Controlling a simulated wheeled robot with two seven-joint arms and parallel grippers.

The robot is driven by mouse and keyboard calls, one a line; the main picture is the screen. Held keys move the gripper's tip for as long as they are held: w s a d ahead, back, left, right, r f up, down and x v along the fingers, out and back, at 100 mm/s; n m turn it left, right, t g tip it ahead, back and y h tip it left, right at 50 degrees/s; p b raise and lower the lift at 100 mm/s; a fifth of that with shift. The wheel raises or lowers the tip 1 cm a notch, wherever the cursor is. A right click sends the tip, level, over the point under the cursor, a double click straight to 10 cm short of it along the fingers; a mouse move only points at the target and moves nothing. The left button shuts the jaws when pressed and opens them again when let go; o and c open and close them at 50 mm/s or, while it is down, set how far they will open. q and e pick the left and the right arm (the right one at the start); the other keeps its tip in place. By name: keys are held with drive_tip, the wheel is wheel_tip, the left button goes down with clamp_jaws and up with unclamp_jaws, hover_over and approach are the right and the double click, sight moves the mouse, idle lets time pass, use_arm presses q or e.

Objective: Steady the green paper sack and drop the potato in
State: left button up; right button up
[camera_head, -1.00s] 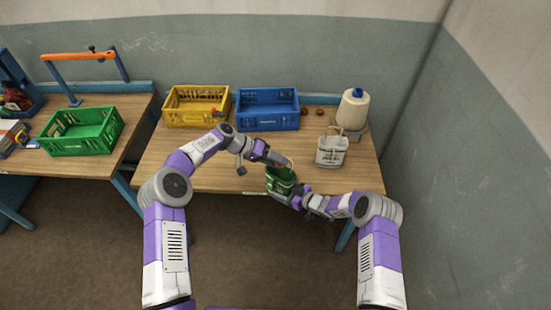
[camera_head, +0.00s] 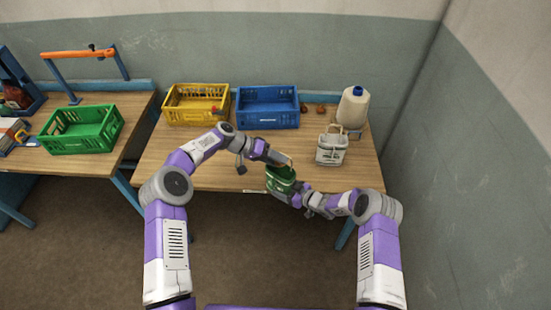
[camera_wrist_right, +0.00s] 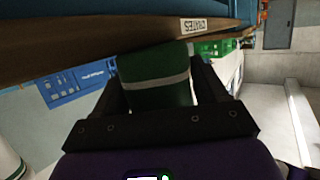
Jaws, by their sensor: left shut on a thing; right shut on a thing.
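The green paper sack (camera_head: 281,184) is at the front edge of the table, with its tan handle partly showing. My right gripper (camera_head: 297,197) is shut on the sack's side from the front. In the right wrist view the sack (camera_wrist_right: 157,78), green with a grey band, sits between the two dark fingers (camera_wrist_right: 158,95). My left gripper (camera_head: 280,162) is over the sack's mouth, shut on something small. That is likely the potato, but the gripper and sack hide it. The inside of the sack cannot be seen.
A white sack (camera_head: 331,150) stands right of the green one. A green crate (camera_head: 82,144) is on the left table. The table's left front is clear.

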use_arm(q)
drive_tip(key=shift+f, duration=2.15)
use_arm(e)
drive_tip(key=shift+o, duration=0.2)
use_arm(q)
drive_tip(key=shift+s, duration=0.1)
drive_tip(key=o, duration=1)
drive_tip(key=shift+a, duration=0.1)
drive_tip(key=shift+c, duration=0.2)
drive_tip(key=shift+o, duration=0.4)
drive_tip(key=shift+f, duration=0.1)
drive_tip(key=v, duration=1.2)
drive_tip(key=shift+r, duration=0.45)
use_arm(e)
drive_tip(key=o, duration=0.7)
